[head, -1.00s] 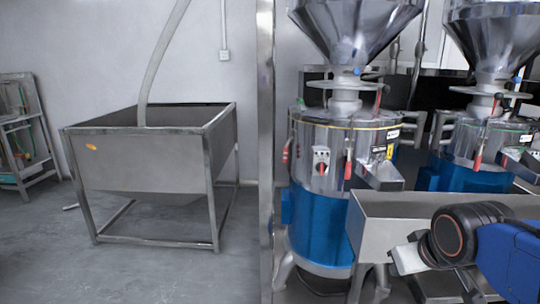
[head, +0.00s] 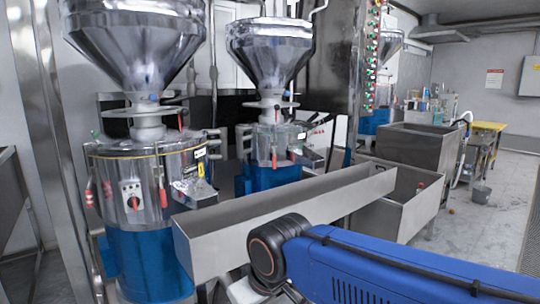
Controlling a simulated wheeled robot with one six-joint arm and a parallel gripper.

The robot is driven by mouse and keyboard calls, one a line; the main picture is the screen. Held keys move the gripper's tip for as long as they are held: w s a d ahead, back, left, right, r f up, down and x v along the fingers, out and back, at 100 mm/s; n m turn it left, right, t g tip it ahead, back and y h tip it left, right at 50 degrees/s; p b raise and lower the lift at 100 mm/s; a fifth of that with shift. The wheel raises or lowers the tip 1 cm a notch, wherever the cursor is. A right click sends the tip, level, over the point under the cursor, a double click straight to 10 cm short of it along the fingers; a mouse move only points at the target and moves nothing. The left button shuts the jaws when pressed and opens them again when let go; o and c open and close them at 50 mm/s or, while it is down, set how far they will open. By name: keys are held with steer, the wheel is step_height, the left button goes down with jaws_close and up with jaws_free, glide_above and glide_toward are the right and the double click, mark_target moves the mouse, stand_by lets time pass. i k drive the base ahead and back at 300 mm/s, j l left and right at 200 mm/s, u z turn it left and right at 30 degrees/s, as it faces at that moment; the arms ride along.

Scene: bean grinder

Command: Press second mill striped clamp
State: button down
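Two steel mills with funnel hoppers and blue lower bodies stand in the head view. The nearer mill (head: 125,225) is at the left, with a yellow band round its drum and red-handled clamps, one of them at its front (head: 163,196). The farther mill (head: 262,178) is right of it and partly behind the long trough. It also has red clamps on its drum, one at the front (head: 275,160). Stripes on the clamps are too small to make out. My blue arm reaches in from the lower right, before the trough; my gripper's fingers are not visible.
A long steel trough (head: 230,228) runs from the nearer mill to the right, between my arm and the farther mill. Steel bins (head: 420,148) stand beyond it.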

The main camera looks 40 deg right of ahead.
mark_target(318, 132)
steer(key=z, duration=1.45)
